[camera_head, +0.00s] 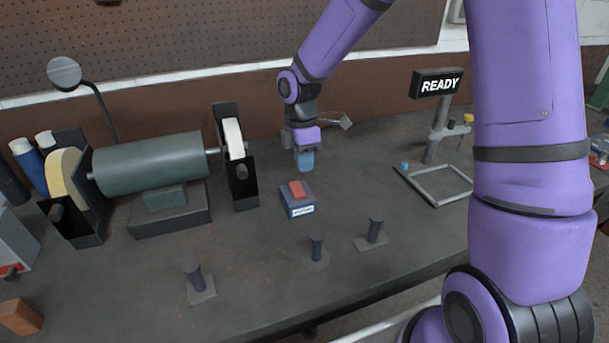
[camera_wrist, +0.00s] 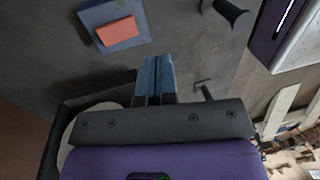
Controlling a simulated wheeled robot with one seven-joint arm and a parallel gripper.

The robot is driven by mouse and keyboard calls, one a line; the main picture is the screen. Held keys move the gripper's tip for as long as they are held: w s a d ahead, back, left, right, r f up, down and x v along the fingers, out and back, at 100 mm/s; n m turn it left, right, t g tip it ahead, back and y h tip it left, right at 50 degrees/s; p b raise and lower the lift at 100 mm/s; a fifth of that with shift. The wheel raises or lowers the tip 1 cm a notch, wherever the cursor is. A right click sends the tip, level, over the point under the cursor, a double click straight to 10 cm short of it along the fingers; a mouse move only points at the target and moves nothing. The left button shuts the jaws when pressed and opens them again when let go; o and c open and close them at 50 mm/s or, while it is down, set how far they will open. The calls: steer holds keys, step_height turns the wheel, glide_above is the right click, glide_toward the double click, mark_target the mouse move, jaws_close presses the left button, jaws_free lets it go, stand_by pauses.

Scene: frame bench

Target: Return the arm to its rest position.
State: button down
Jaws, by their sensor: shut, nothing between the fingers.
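My purple arm reaches over the bench (camera_head: 250,260) from the right in the head view. My gripper (camera_head: 305,165) hangs pointing down, above and just behind a blue box with a red button top (camera_head: 298,198). In the wrist view my gripper's blue fingers (camera_wrist: 157,75) are closed together with nothing between them. The blue box with its red top (camera_wrist: 118,30) lies ahead of the fingertips there, apart from them.
A bench grinder (camera_head: 150,165) stands to the left. Several short dark posts, one of them at the front (camera_head: 318,245), rise from the bench. A READY sign (camera_head: 438,83) and a square frame (camera_head: 436,203) are at the right. A pegboard wall (camera_head: 200,35) stands behind.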

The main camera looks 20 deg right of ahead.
steer(key=s+d+r+m+t+h, duration=0.1)
steer(key=s+d+r+m+t, duration=0.15)
steer(key=s+r+m, duration=0.5)
steer(key=s+d+r+m+t, duration=0.1)
steer(key=s+d+r+m, duration=0.3)
steer(key=r, duration=0.7)
steer(key=s+d+r+m+t, duration=0.1)
steer(key=s+r+m+t, duration=0.1)
steer(key=s, duration=0.5)
steer(key=s+d+r+m+t+y, duration=0.1)
steer(key=s+r+m+t, duration=0.1)
steer(key=s+m, duration=0.2)
steer(key=s, duration=0.3)
steer(key=shift+d+r, duration=0.2)
steer(key=shift+r, duration=0.05)
